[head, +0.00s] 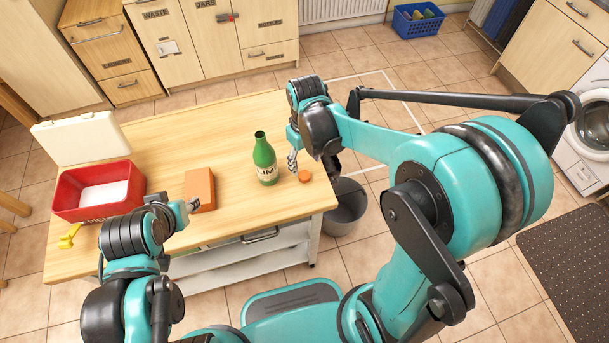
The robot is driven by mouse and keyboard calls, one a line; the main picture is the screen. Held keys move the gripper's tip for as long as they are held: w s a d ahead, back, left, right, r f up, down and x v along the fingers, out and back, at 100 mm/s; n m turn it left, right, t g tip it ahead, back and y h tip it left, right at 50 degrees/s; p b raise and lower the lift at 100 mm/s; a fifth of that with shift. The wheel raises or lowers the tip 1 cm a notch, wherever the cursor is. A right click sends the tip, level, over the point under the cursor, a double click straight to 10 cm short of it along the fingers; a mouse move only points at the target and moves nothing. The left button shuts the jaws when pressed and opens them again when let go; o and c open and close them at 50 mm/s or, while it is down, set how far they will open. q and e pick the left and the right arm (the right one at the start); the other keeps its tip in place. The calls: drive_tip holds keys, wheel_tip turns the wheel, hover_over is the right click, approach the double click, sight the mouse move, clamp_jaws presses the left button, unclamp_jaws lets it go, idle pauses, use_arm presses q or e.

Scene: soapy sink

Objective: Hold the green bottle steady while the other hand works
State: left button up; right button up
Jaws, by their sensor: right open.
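A small orange round cap (305,176) lies on the table near the right gripper. My left gripper (190,206) is low at the table's front, beside an orange block (200,186). Whether its fingers are open, or touch the block, I cannot tell.
On the table (188,123) a red box (68,201) with its white lid (78,140) raised stands at the left, and a yellow item (70,236) lies near the front left edge. A grey bin (345,209) stands on the floor at right. The table's back middle is clear.

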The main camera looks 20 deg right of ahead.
sight(305, 175)
drive_tip(key=shift+f, duration=0.7)
drive_tip(key=f+b, duration=0.1)
drive_tip(key=f, duration=0.1)
drive_tip(key=f+b, duration=0.2)
drive_tip(key=f, duration=0.1)
drive_tip(key=shift+w+a+f, duration=0.1)
drive_tip(key=shift+w+f, duration=0.1)
drive_tip(key=shift+r, duration=0.1)
drive_tip(key=c, duration=0.9)
